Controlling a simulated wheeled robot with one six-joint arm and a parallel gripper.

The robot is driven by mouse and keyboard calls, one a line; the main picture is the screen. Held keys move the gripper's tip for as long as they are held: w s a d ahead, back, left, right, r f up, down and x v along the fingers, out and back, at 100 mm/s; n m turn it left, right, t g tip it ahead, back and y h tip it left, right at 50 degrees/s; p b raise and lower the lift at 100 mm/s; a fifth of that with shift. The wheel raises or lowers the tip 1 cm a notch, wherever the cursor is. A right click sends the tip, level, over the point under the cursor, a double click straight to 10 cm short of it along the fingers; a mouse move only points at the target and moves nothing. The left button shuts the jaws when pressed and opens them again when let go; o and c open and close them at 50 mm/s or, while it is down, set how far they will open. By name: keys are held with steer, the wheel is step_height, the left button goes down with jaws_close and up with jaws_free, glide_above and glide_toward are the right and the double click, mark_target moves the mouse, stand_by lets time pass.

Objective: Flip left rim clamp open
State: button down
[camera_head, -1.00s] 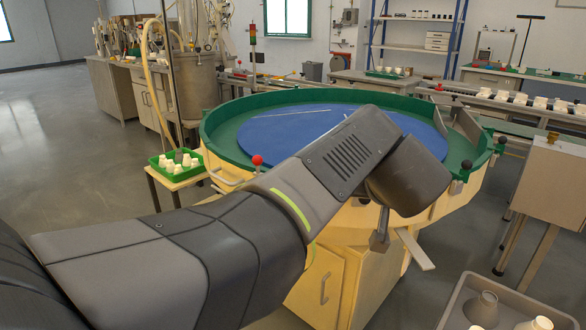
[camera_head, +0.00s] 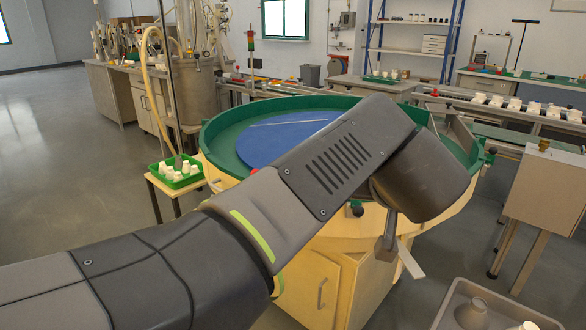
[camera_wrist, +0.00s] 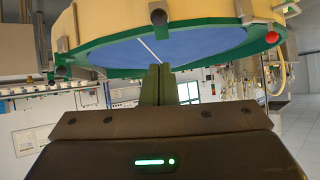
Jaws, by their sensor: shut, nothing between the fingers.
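The round table has a green rim (camera_head: 225,150), a blue disc (camera_head: 270,140) and a pale yellow body. A black knob (camera_head: 357,208) shows at its front below my arm. A red ball (camera_head: 254,170) is partly hidden at its left. I cannot tell which fitting is the left rim clamp, or its state. In the wrist view the table is upside down, with a black knob (camera_wrist: 158,17), another black knob (camera_wrist: 60,72) and a red ball (camera_wrist: 272,37). My gripper (camera_wrist: 155,70) is shut and empty, its tips appearing against the rim edge; contact cannot be told.
A green crate of white pieces (camera_head: 175,170) stands on a stool at the left. A grey tray (camera_head: 450,305) is at the lower right, below a beige cabinet (camera_head: 545,190). A conveyor with white pieces (camera_head: 510,105) runs at the back right. The left floor is clear.

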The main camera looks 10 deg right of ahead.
steer(key=shift+s+f+v, duration=0.1)
steer(key=shift+f+v, duration=0.05)
steer(key=shift+v, duration=0.9)
steer(key=shift+s+f+v, duration=0.1)
steer(key=shift+f+v, duration=0.05)
steer(key=shift+v, duration=0.9)
steer(key=shift+w+f, duration=0.1)
steer(key=shift+f, duration=0.05)
